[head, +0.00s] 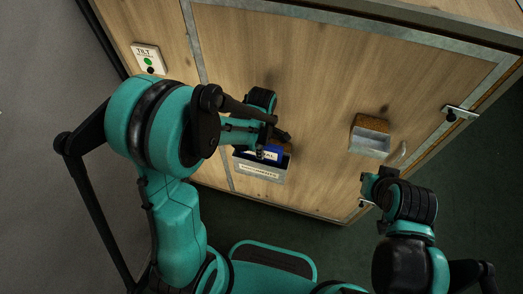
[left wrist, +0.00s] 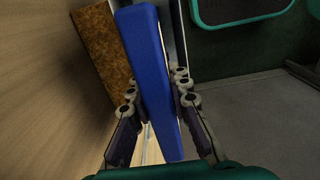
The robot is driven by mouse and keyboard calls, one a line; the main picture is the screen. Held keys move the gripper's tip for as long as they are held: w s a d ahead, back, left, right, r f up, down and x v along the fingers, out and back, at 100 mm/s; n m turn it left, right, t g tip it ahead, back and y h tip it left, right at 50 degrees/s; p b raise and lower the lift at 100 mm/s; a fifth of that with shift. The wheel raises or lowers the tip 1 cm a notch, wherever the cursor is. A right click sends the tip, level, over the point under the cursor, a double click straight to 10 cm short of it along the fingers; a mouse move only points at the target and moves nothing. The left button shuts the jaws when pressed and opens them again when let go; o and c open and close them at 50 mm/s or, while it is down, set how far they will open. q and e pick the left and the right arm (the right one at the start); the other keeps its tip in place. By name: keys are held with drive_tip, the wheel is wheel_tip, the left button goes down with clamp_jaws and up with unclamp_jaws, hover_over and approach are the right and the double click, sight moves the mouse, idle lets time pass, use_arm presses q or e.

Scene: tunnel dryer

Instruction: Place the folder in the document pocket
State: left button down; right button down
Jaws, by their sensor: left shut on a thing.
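The blue folder (head: 273,153), with a white label, shows at the mouth of the grey document pocket (head: 260,171) on the wooden panel. Its lower part is hidden behind the pocket's labelled front, so I cannot tell how deep it sits. My left gripper (head: 270,138) is shut on the folder from above. In the left wrist view the folder (left wrist: 150,75) stands between both fingers (left wrist: 157,118), beside a brown backing board (left wrist: 105,50). My right gripper (head: 375,188) is away at the right, near the panel's lower edge; its finger opening is unclear.
A second, smaller grey holder (head: 369,142) with a brown back is on the panel at the right, beside a pale curved handle (head: 397,155). Metal latches (head: 458,113) sit along the right edge. Dark green floor lies below.

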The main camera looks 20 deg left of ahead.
use_arm(q)
drive_tip(key=shift+s, duration=0.1)
drive_tip(key=c, duration=1.4)
unclamp_jaws()
drive_tip(key=shift+f, duration=0.1)
wheel_tip(320, 180, up, 11)
drive_tip(key=p, duration=0.3)
drive_tip(key=shift+p, duration=0.35)
drive_tip(key=shift+r, duration=0.7)
drive_tip(key=s+a+r+m+t, duration=0.1)
drive_tip(key=s+r+m+t, duration=0.1)
drive_tip(key=m, duration=0.4)
drive_tip(key=s+a+r+m+t, duration=0.2)
drive_tip(key=s+r+m, duration=0.1)
drive_tip(key=s+m, duration=0.1)
drive_tip(key=s+a+r+m+t, duration=0.1)
drive_tip(key=s+r+m+t, duration=0.2)
drive_tip(key=m, duration=0.4)
drive_tip(key=shift+s+a+m, duration=0.3)
drive_tip(key=shift+s+a, duration=0.05)
drive_tip(key=shift+s, duration=0.25)
